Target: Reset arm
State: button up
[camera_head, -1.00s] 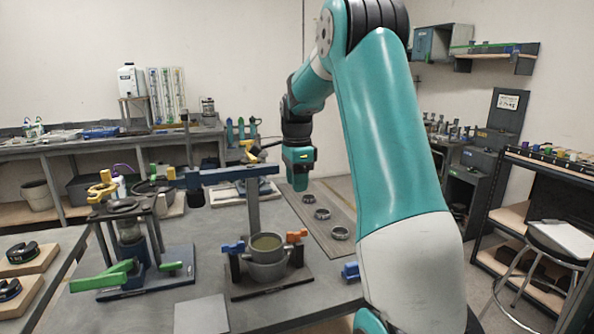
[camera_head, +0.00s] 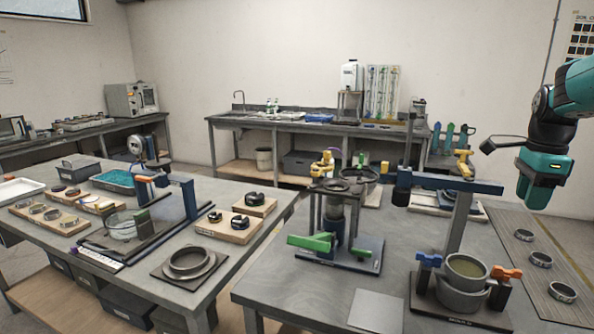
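My gripper (camera_head: 540,183) is at the right edge of the head view, at the end of my teal and black arm (camera_head: 575,90). It hangs pointing down above the right part of the grey bench (camera_head: 380,270). Its fingers are too small and dark to tell whether they are open or shut. Nothing clearly shows in it. Most of my arm is cut off by the right edge. The lever frame with a blue and an orange lever (camera_head: 462,285) stands below and left of my gripper, with a round cup in it. A frame with green levers (camera_head: 335,235) stands further left.
A dark post with a crossbar (camera_head: 450,183) stands left of my gripper. Several metal rings (camera_head: 541,259) lie on a board at the right. A second table (camera_head: 250,260) at the left holds rings, trays and another frame. A floor gap separates the two tables.

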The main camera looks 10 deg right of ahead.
jog(key=s+a+n+t+y, duration=0.1)
jog(key=s+a+n, duration=0.1)
jog(key=a+n, duration=0.95)
jog(key=s+a+n+y, duration=0.1)
jog(key=s+a+n, duration=0.35)
jog(key=a, duration=1.15)
jog(key=s+a+f+n+g+y, duration=0.1)
jog(key=s+a+f+n+y, duration=0.1)
jog(key=s+a+n, duration=1.1)
jog(key=shift+s+a+f+n, duration=0.2)
jog(key=shift+s+a+n, duration=0.25)
jog(key=shift+n, duration=0.75)
jog(key=shift+d, duration=0.2)
